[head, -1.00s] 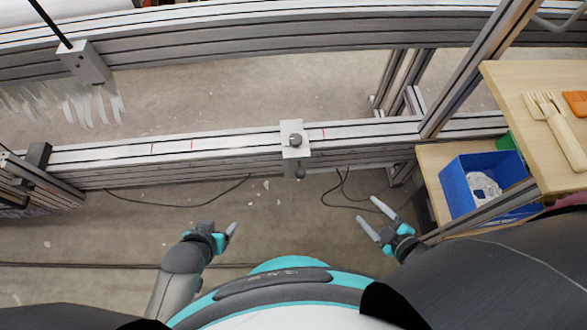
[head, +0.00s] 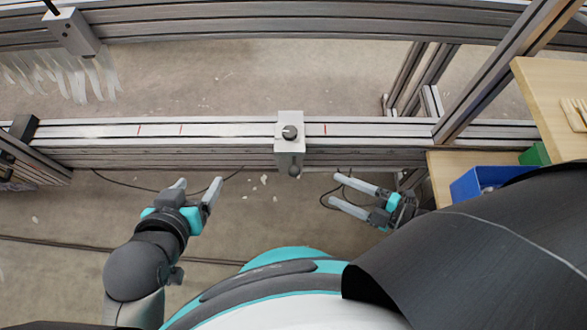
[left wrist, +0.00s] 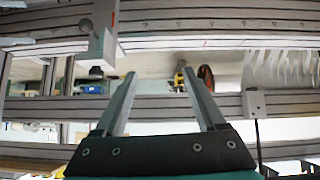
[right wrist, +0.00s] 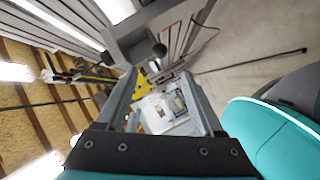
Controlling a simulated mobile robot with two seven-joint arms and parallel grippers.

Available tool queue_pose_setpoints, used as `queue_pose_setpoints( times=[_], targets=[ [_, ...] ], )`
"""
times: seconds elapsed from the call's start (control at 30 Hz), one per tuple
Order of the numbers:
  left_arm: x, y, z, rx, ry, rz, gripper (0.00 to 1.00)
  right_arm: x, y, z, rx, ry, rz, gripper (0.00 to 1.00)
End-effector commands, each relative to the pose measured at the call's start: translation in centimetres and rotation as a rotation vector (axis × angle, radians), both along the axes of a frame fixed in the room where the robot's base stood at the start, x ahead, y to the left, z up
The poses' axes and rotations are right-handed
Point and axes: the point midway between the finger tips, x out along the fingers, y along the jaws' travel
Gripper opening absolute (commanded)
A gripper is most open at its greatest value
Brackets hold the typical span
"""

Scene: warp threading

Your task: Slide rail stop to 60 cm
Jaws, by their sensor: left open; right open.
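The rail stop (head: 289,148) is a light grey block with a dark knob on top and another on its front face. It sits on the aluminium rail (head: 228,131), just left of a red mark. Two more red marks show on the rail further left. The stop also shows at the upper left in the left wrist view (left wrist: 103,38). My left gripper (head: 195,188) is open and empty, in front of the rail and left of the stop. My right gripper (head: 350,190) is open and empty, in front of the rail and right of the stop.
A second rail (head: 270,22) runs along the back, with a grey block (head: 72,32) and white strips at the left. An upright post (head: 490,75), a wooden shelf (head: 548,110) and a blue bin (head: 480,182) stand at the right. Cables lie on the floor.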

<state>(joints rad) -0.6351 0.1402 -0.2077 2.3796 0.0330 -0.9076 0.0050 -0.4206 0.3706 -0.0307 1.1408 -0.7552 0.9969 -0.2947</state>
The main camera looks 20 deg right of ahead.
Motion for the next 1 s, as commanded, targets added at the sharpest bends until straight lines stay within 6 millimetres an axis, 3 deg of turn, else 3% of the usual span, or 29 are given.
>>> queue_pose_setpoints(
  times=[0.5,1.0],
  targets=[
    [1.3,-3.3,0.5,-0.143,-0.259,-0.027,0.73,4.7,4.5,-1.5,0.003,-0.002,-0.001,0.69],
    [0.9,-5.4,2.3,-0.292,-0.503,-0.024,0.73,8.2,7.8,-2.6,0.003,-0.001,-0.002,0.69]
  ],
)
